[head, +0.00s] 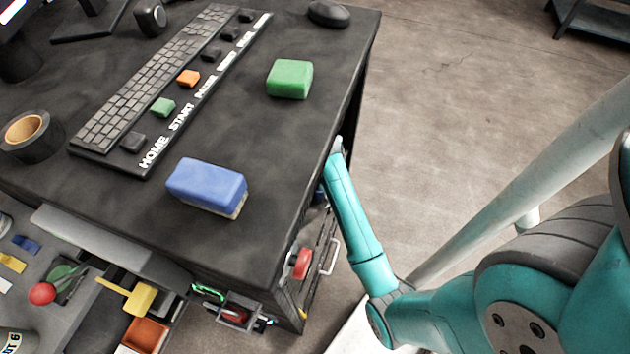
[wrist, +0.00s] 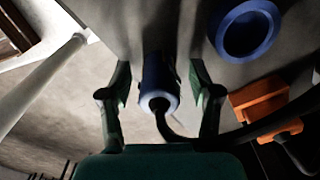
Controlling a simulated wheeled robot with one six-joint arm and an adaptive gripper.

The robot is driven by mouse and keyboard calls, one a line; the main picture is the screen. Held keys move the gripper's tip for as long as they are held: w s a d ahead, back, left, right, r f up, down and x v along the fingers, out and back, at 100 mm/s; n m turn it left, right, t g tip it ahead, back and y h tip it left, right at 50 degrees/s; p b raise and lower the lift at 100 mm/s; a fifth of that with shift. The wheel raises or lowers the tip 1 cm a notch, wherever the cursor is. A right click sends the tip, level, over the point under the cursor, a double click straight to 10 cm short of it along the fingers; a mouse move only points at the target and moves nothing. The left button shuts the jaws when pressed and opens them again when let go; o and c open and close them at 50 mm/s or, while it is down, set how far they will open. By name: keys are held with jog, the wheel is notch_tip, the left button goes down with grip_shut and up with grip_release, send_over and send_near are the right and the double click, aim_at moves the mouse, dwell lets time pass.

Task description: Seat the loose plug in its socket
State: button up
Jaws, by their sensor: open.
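My gripper (wrist: 160,72) is open in the wrist view, with one dark green finger on each side of a blue cylindrical plug (wrist: 157,70). Gaps show between the plug and both fingers. A black cable runs from the plug's near end toward the lower right. A blue round ring with a dark opening (wrist: 245,31), which looks like the socket, is on the grey surface up and to the right of the plug. In the head view my gripper, the plug and the ring are hidden; my teal arm reaches down beside the desk's right side.
An orange block (wrist: 259,99) with a dark cable is right of my gripper. In the head view, the dark desk (head: 275,140) carries a keyboard (head: 150,85), a green block (head: 290,79) and a blue block (head: 207,185). A red knob (head: 301,263) is low on its side.

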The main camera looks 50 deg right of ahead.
jog(key=shift+f, duration=0.15)
jog(key=shift+c, duration=0.2)
grip_shut()
dwell(0.4)
